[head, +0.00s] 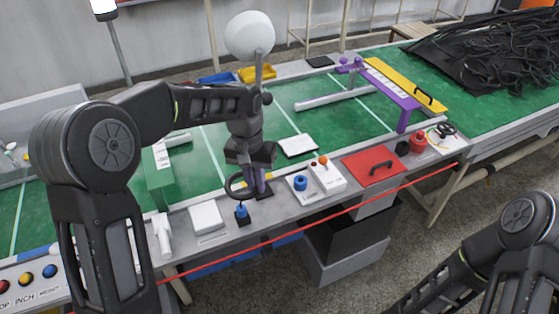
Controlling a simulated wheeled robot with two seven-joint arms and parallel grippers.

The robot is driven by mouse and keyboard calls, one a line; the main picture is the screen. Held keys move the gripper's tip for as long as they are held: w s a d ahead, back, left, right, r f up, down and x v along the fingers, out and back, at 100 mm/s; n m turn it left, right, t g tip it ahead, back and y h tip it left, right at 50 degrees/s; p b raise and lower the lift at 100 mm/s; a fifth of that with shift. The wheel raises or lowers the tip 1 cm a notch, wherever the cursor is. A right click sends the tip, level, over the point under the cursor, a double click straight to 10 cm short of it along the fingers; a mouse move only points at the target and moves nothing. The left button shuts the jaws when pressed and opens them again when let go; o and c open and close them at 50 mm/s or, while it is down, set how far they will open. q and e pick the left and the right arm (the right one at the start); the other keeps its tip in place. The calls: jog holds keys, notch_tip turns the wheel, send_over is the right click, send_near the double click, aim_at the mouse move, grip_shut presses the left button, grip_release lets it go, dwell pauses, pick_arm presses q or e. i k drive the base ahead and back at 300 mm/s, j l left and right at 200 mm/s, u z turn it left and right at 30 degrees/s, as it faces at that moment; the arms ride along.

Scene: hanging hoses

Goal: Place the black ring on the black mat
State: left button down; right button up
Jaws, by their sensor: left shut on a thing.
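My left gripper (250,172) points down over the near edge of the green table and is shut on a black ring (228,188). The ring hangs tilted just above a small blue piece on a black base, and the gripper hides part of it. It appears clear of the blue piece, but I cannot tell the exact gap. A flat black square (320,62), which looks like the black mat, lies at the table's far edge, well away from the gripper. My right arm shows at the lower right; its gripper is out of view.
A white box (325,178), a red plate (372,166) and a red ring (417,142) are further right. A purple frame (390,85) stands at the back right. Black hoses (490,55) lie beyond.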

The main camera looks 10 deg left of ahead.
aim_at(298, 145)
jog(key=l+z, duration=0.15)
jog(key=z, duration=0.25)
jog(key=i+l+z, duration=0.1)
jog(key=z, duration=0.3)
jog(key=i+z, duration=0.1)
jog(key=z, duration=0.3)
jog(key=i+l, duration=0.15)
jog(key=i, duration=0.15)
jog(key=i+l+z, duration=0.15)
jog(key=i, duration=0.15)
jog(key=i+j+u, duration=0.2)
jog(key=u, duration=0.2)
jog(key=i+u, duration=0.45)
jog(key=i+j+u, duration=0.1)
jog(key=u, duration=0.3)
jog(key=i+l+u, duration=0.15)
jog(key=i+u, duration=0.25)
